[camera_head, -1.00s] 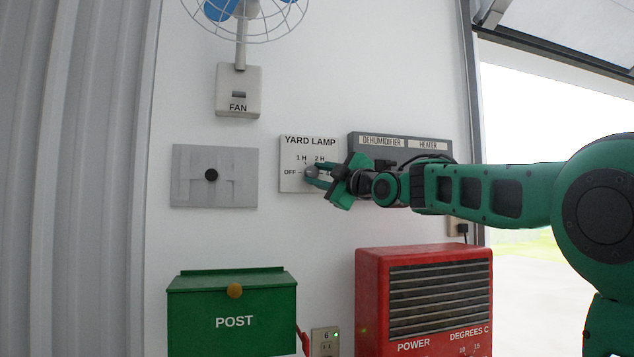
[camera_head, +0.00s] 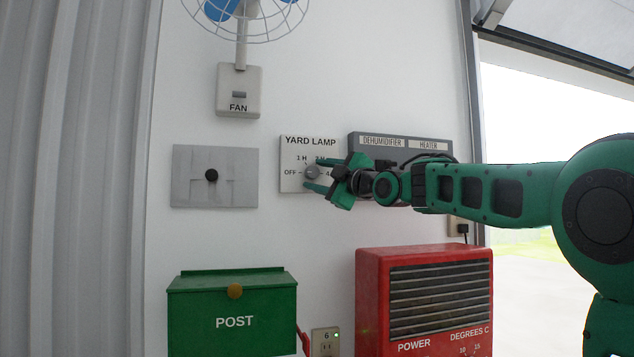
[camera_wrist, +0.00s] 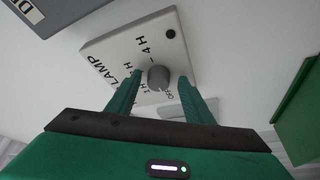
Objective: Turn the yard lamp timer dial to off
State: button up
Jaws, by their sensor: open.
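The yard lamp timer panel (camera_head: 290,148) is a pale plate on the white wall, marked OFF, 1 H, 2 H and 4 H. Its grey round dial (camera_head: 312,172) sits at the middle of the marks. My gripper (camera_head: 318,175) is open in front of the panel. In the wrist view its two green fingers (camera_wrist: 160,95) stand apart on either side of the dial. I see no clear contact between fingers and dial.
A grey dehumidifier and heater panel (camera_head: 385,147) is right of the timer, behind my wrist. A grey plate with a black knob (camera_head: 190,190) is at left. The fan switch (camera_head: 238,85) is above. A green post box (camera_head: 200,320) and red heater (camera_head: 375,290) are below.

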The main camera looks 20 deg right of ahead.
jog(key=v, duration=1)
jog(key=shift+s, duration=0.25)
jog(key=shift+f, duration=0.2)
